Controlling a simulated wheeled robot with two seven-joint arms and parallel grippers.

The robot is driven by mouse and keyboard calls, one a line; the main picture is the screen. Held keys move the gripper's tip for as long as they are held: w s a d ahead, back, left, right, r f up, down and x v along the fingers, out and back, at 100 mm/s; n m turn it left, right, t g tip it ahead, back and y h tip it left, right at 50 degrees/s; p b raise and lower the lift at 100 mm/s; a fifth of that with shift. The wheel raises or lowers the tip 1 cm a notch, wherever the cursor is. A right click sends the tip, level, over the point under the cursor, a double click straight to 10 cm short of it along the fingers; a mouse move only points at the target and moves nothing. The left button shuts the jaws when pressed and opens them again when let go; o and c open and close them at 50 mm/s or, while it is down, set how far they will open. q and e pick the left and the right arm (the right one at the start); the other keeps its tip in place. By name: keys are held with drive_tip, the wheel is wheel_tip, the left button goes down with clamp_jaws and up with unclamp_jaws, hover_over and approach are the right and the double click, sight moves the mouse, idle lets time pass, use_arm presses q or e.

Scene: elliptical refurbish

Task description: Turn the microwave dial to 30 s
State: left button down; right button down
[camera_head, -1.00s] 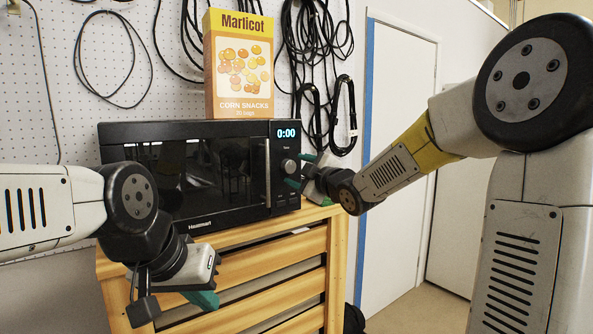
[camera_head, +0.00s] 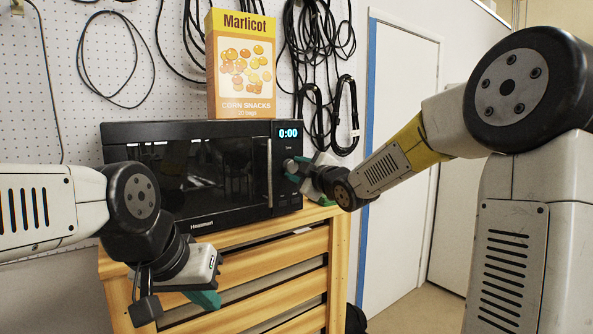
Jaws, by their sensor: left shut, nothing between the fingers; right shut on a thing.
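The black microwave (camera_head: 200,175) stands on a wooden cabinet. Its display (camera_head: 288,133) reads 0:00. The round grey dial (camera_head: 290,165) is on the control panel below the display, at the right of the door. My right gripper (camera_head: 297,170) reaches in from the right and is shut on the dial; its green fingers partly cover the dial. My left gripper (camera_head: 207,299) hangs low in front of the cabinet, away from the microwave, pointing down, shut and empty.
A yellow corn snacks box (camera_head: 240,65) stands on top of the microwave. Black cables (camera_head: 315,60) hang on the pegboard behind. The wooden cabinet (camera_head: 290,262) has slatted fronts. A white door (camera_head: 400,130) is at the right.

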drive_tip(key=shift+m+g, duration=0.4)
drive_tip(key=shift+m, duration=2.3)
drive_tip(key=c, duration=0.9)
unclamp_jaws()
drive_tip(key=shift+v, duration=3.9)
